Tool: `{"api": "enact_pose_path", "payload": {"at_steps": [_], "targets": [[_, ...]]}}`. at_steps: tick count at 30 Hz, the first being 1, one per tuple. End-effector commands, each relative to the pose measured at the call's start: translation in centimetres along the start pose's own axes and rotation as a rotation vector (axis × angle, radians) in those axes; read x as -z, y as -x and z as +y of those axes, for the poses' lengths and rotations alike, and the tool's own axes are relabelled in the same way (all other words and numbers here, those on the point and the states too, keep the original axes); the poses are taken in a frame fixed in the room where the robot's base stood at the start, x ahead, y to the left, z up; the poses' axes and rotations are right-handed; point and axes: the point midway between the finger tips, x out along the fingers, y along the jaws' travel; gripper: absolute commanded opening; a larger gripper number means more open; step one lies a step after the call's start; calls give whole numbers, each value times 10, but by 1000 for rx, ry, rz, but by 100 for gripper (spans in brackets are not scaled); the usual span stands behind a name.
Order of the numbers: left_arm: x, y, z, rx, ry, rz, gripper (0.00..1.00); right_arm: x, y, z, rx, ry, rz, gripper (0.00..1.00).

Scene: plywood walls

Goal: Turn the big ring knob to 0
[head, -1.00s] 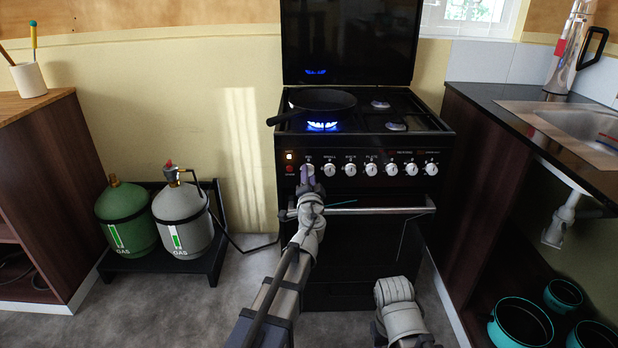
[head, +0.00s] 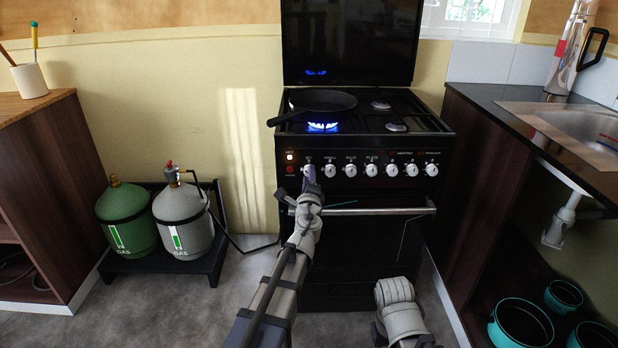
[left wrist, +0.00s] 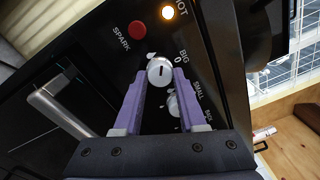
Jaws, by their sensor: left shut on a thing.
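The big ring knob (left wrist: 159,70) is a round silver knob with a dark line on its face, between the purple fingers of my left gripper (left wrist: 160,82) in the left wrist view. The fingers are shut on its sides. The label BIG and a 0 are printed beside it; I cannot tell the exact setting. In the head view my left gripper (head: 309,179) is at the leftmost knob of the stove (head: 355,270) and partly hides it. My right gripper is not in view.
Several other knobs stand in a row to the right, the nearest (head: 330,171) close to my fingers. The oven handle (head: 380,209) runs below. A red spark button (left wrist: 137,34) and lit orange lamp (left wrist: 167,12) are beside the knob. Two gas bottles stand left.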

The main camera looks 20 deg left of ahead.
Motion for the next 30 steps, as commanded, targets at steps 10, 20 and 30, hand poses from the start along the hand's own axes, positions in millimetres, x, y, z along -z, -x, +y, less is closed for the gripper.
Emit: {"api": "enact_pose_path", "payload": {"at_steps": [10, 20, 30], "targets": [[0, 0, 0, -2, -326, 16, 0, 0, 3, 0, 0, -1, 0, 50], [0, 1, -1, -4, -630, 28, 0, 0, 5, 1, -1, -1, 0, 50], [0, 1, -1, -6, -870, 38, 0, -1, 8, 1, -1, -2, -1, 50]]}}
